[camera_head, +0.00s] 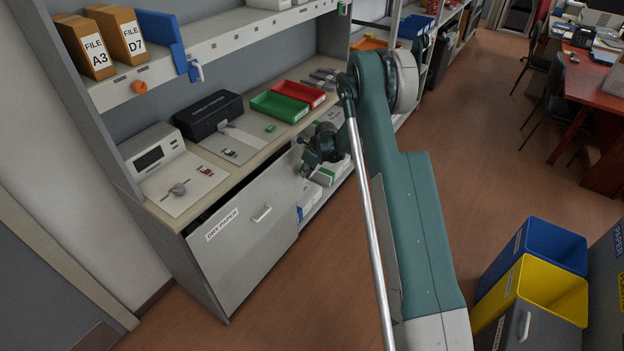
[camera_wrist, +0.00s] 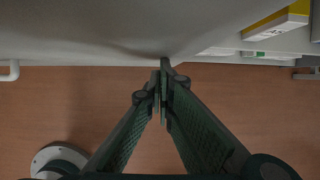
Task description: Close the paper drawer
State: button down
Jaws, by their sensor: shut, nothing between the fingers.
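The paper drawer (camera_head: 245,250) is the large grey front labelled "DRY PAPER" under the counter in the head view. It has a white bar handle (camera_head: 262,214). A dark gap along its top edge shows that it stands slightly open. My gripper (camera_head: 304,173) is at the drawer's upper right corner, right of the handle. In the wrist view, my gripper (camera_wrist: 165,75) has its fingers together and empty, with the tips at or very close to the pale drawer front (camera_wrist: 90,35). I cannot tell whether they touch. The handle (camera_wrist: 10,71) shows at the left edge.
Above the drawer, the counter holds a grey device (camera_head: 152,155), a black box (camera_head: 208,115), a green tray (camera_head: 280,107) and a red tray (camera_head: 306,95). White packs (camera_head: 328,172) lie on open shelves right of the drawer. The brown floor (camera_head: 330,270) before it is clear.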

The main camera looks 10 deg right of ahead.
jog(key=w+a, duration=0.3)
jog(key=shift+w+b, duration=0.1)
jog(key=shift+b, duration=0.2)
jog(key=shift+w+a+r, duration=0.1)
jog(key=shift+a, duration=0.25)
jog(key=shift+s+d, duration=0.25)
jog(key=shift+d, duration=0.05)
send_near(297, 168)
jog(key=shift+s+d+f, duration=0.4)
jog(key=shift+s+d, duration=0.1)
jog(key=shift+d, duration=0.25)
jog(key=shift+s+d+f, duration=0.35)
jog(key=shift+s+d, duration=0.2)
jog(key=shift+d, duration=0.2)
